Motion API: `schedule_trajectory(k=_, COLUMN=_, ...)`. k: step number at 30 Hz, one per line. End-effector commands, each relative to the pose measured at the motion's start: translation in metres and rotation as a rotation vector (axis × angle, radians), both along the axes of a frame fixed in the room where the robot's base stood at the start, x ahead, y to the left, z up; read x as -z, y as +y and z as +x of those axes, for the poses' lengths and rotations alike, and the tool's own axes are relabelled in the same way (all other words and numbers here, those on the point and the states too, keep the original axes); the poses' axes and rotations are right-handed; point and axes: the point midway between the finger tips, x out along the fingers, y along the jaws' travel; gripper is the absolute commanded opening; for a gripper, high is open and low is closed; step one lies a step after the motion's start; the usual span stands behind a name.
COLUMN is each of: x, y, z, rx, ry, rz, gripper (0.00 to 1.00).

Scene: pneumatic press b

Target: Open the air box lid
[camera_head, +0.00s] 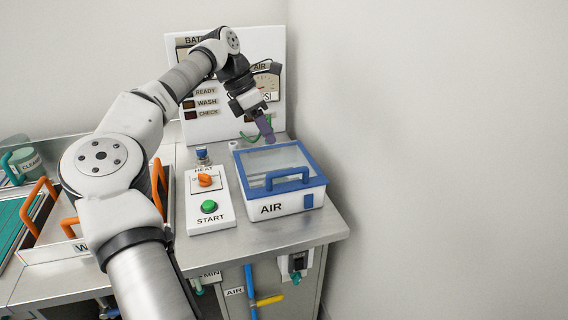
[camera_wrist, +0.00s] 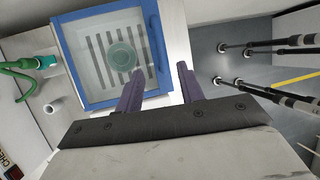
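The air box (camera_head: 270,207) is a white box marked AIR on the right of the steel bench. Its lid (camera_head: 244,172) has a blue frame, a clear pane and a blue handle (camera_head: 287,178) along the front; it lies shut. In the wrist view the lid (camera_wrist: 157,40) fills the upper left, with a round green item and a slotted plate behind the pane. My gripper (camera_head: 268,138) is above the back of the box, fingers pointing down. In the wrist view my gripper (camera_wrist: 161,72) has its two purple fingers apart, with nothing between them.
A control box (camera_head: 208,218) with an orange knob and green START button stands left of the air box. A gauge panel (camera_head: 228,45) rises behind. A tray with orange handles (camera_head: 36,205) is at the left. A bare wall (camera_head: 430,160) is on the right.

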Motion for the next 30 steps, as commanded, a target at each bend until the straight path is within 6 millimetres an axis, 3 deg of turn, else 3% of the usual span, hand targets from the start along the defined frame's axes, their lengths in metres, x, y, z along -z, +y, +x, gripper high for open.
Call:
schedule_trajectory(k=9, x=0.061, y=-0.029, z=-0.004, rx=0.002, ry=0.003, rz=-0.002, gripper=0.38)
schedule_trajectory(k=15, x=0.086, y=-0.041, z=-0.005, rx=0.002, ry=0.002, rz=-0.003, gripper=0.38)
schedule_trajectory(k=28, x=0.095, y=-0.045, z=-0.006, rx=0.001, ry=0.0, rz=-0.003, gripper=0.38)
schedule_trajectory(k=30, x=0.095, y=-0.045, z=-0.006, rx=0.001, ry=0.0, rz=-0.003, gripper=0.29)
